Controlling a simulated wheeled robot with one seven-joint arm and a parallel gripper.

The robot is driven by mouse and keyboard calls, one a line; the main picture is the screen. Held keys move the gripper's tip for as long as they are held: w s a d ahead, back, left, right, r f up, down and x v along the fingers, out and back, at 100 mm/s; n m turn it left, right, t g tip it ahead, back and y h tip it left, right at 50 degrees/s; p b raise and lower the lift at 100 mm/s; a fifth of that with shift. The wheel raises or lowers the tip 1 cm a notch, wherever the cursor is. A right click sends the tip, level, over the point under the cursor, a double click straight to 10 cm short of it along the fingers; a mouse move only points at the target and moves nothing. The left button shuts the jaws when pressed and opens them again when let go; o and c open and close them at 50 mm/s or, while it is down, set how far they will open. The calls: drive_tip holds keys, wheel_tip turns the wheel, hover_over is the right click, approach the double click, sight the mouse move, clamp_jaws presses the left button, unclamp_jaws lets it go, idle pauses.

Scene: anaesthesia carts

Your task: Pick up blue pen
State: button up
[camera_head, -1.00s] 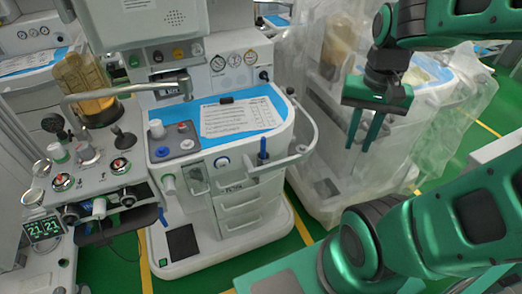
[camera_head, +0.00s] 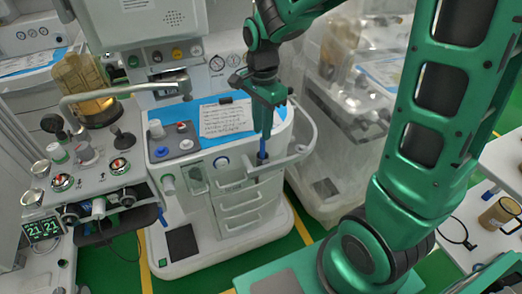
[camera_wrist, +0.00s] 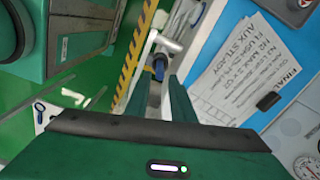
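The blue pen (camera_head: 262,149) stands upright in a holder on the side rail of the anaesthesia cart (camera_head: 232,178). My gripper (camera_head: 265,134) points down just above the pen, with its fingertips close to the pen's top. In the wrist view the pen (camera_wrist: 159,69) is seen nearly end-on, between and just beyond the two separated fingertips of my gripper (camera_wrist: 158,83). My gripper is open and empty. I cannot tell whether a finger touches the pen.
The curved rail (camera_head: 312,128) runs close beside the pen. A printed sheet (camera_head: 226,118) with a black clip lies on the cart's blue top. A plastic-covered cart (camera_head: 345,150) stands to the right. Green floor (camera_head: 290,240) shows between and in front of the carts.

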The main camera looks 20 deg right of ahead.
sight(263, 144)
drive_tip(key=shift+w+d+f, duration=0.1)
drive_tip(key=shift+d+f, duration=0.05)
drive_tip(key=shift+f, duration=3.4)
clamp_jaws()
